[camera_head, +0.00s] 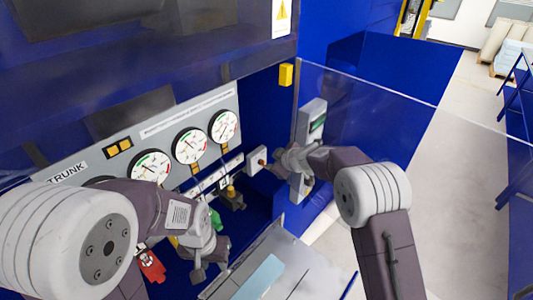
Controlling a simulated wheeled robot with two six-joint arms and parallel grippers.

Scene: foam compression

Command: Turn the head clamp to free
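A grey box with a small brown-orange knob (262,162) is on the blue wall right of the gauge panel. I cannot read a label marking it as the head clamp. My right gripper (274,164) is right beside this knob, its fingertips pointing left at it. Whether the fingers touch or grip the knob is too small to tell. My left gripper (208,268) hangs low in front of the panel, pointing down, apart from the knob. Its finger opening cannot be made out.
The gauge panel (75,158) marked TRUNK carries several round gauges. Below are a yellow-topped fitting (231,192), a green part (215,218) and a red tag (151,265). A transparent panel (420,130) stands to the right.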

